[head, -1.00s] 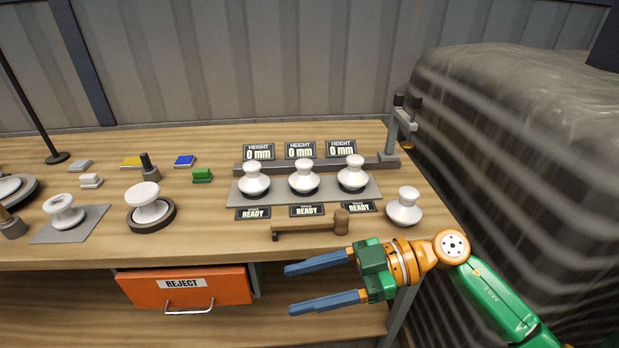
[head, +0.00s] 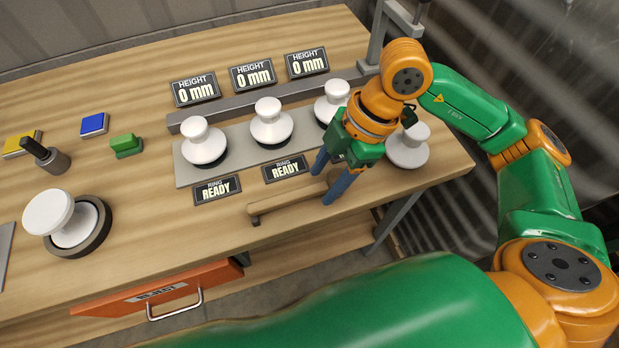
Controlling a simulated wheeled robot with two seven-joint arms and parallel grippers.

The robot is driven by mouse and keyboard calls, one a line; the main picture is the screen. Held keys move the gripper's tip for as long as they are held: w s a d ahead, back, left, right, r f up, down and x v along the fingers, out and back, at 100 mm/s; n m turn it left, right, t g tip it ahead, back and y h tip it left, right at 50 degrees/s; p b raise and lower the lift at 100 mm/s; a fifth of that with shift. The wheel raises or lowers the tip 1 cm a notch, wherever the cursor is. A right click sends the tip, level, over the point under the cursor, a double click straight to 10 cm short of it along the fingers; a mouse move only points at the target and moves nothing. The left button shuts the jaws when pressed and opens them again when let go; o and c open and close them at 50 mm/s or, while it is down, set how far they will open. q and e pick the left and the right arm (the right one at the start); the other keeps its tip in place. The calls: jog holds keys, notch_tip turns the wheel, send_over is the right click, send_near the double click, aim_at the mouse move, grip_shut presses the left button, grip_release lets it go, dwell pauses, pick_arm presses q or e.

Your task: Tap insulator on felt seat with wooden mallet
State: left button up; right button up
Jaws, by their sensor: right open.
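The wooden mallet (head: 284,201) lies on the bench in front of the display row. Its handle shows, and its head is hidden behind my right gripper (head: 322,186). The right gripper is open and points down over the mallet, one blue finger on the far side and one on the near side. I cannot tell whether it touches the mallet. Three white insulators stand on dark round seats on a grey plate (head: 232,170): left (head: 204,147), middle (head: 270,126) and right (head: 331,102). The right one is partly hidden by the gripper. My left gripper is out of view.
Another white insulator (head: 408,150) stands right of my gripper. One more (head: 58,218) sits on a dark ring (head: 97,235) at the left. Three "0 mm" displays stand behind the plate, with two visible READY signs before it. An orange REJECT drawer (head: 158,291) is below.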

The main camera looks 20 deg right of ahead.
aim_at(314, 188)
jog(key=x, duration=0.4)
jog(key=shift+w+a+f+p, duration=0.2)
jog(key=shift+w+a+p, duration=0.15)
jog(key=shift+a, duration=0.05)
jog(key=shift+s, duration=0.1)
grip_shut()
jog(key=shift+d+r, duration=0.1)
jog(key=shift+r, duration=0.05)
